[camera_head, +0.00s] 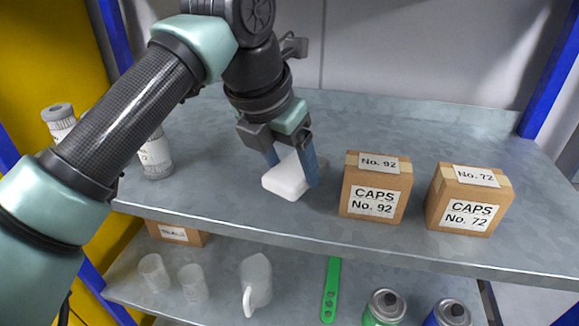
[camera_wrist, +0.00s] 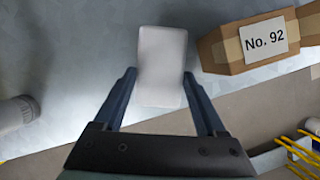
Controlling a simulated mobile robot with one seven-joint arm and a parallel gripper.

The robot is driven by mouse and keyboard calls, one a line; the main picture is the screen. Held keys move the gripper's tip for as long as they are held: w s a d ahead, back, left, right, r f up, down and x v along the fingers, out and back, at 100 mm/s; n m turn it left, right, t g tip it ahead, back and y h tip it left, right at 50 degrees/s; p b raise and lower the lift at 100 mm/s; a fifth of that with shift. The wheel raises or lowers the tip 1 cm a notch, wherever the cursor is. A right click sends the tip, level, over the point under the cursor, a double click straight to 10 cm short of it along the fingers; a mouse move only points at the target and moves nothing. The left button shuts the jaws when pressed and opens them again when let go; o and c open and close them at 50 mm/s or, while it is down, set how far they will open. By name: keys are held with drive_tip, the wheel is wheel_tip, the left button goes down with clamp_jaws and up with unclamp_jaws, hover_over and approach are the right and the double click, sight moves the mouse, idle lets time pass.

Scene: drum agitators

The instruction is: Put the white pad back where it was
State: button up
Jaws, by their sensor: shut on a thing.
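The white pad (camera_head: 287,178) is a small rounded block at the upper grey shelf, left of the box marked No. 92. My gripper (camera_head: 294,172) comes down from above, with its blue fingers on either side of the pad, shut on it. In the wrist view the pad (camera_wrist: 161,66) sits between the two fingers (camera_wrist: 160,88) and reaches out beyond their tips. I cannot tell whether the pad touches the shelf or hangs just above it.
Cardboard boxes No. 92 (camera_head: 375,187) and No. 72 (camera_head: 468,198) stand to the right. A labelled bottle (camera_head: 155,158) stands left. The upper shelf (camera_head: 400,128) is clear behind. The lower shelf holds beakers (camera_head: 193,283), a jug (camera_head: 257,280), a green tool (camera_head: 330,290) and cans (camera_head: 385,306).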

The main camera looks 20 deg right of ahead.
sight(286, 174)
wheel_tip(286, 174, down, 2)
drive_tip(key=shift+f+p, duration=0.15)
drive_tip(key=shift+p, duration=0.85)
drive_tip(key=shift+f, duration=0.65)
drive_tip(key=o, duration=1.1)
drive_tip(key=shift+o, duration=0.2)
drive_tip(key=shift+r, duration=0.1)
drive_tip(key=b+v, duration=0.3)
drive_tip(key=v, duration=0.9)
drive_tip(key=shift+b, duration=0.35)
drive_tip(key=shift+w, duration=0.1)
